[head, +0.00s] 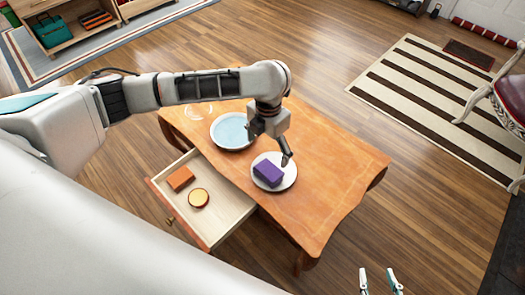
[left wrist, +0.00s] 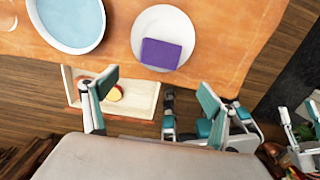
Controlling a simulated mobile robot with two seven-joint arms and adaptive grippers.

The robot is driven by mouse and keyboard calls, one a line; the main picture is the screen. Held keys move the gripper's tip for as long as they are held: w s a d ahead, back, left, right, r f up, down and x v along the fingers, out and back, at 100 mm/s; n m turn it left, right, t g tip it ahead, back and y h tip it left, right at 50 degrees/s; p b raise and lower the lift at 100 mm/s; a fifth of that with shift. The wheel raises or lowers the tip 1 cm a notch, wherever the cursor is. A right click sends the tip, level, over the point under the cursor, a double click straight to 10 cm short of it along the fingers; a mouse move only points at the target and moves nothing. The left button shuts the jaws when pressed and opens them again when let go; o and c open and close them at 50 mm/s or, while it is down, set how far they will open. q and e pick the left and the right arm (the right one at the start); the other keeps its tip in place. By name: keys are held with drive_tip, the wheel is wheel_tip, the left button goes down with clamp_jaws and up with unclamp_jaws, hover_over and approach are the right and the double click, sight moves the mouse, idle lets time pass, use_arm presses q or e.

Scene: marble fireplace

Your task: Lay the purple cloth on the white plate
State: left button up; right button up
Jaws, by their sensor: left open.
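The purple cloth (head: 268,173), a folded block shape, lies on the white plate (head: 289,183) on the wooden table. My left gripper (head: 286,156) is above the plate's far right side in the head view.
A light blue round dish (head: 232,131) stands behind the plate, and a clear glass item (head: 198,107) stands near it. An open drawer (head: 224,216) holds an orange block (head: 180,178) and a round yellow-topped item (head: 199,198). The table's right part (head: 345,165) is clear.

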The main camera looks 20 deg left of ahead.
use_arm(q)
drive_tip(key=s+d+f+n+t+h, duration=0.1)
drive_tip(key=s+d+f+n+h, duration=0.25)
drive_tip(key=d+n, duration=0.35)
drive_tip(key=s+d+f+n+t+h, duration=0.2)
drive_tip(key=s+d+f+n+h, duration=0.25)
drive_tip(key=d, duration=0.55)
drive_tip(key=s+a+n+t, duration=0.1)
drive_tip(key=a+n+t, duration=0.1)
drive_tip(key=n, duration=0.3)
drive_tip(key=s+a+f+n+t+y, duration=0.1)
drive_tip(key=s+a+n+t, duration=0.1)
drive_tip(key=n, duration=0.4)
drive_tip(key=s+a+n+t+y, duration=0.1)
drive_tip(key=s+a+n, duration=0.1)
drive_tip(key=a+n, duration=0.2)
drive_tip(key=shift+s+a+f+n+t, duration=0.1)
drive_tip(key=shift+f+n+t, duration=0.1)
drive_tip(key=shift+n, duration=0.4)
drive_tip(key=shift+a+f+n+t, duration=0.1)
drive_tip(key=shift+n+t, duration=0.1)
drive_tip(key=shift+n, duration=0.35)
drive_tip(key=s+a+n+t+y, duration=0.1)
drive_tip(key=s+a+n+y, duration=0.2)
drive_tip(key=s+a+n, duration=0.3)
drive_tip(key=s+a, duration=0.1)
drive_tip(key=a, duration=0.4)
drive_tip(key=shift+f+t+y, duration=0.2)
drive_tip(key=shift+t+y, duration=0.2)
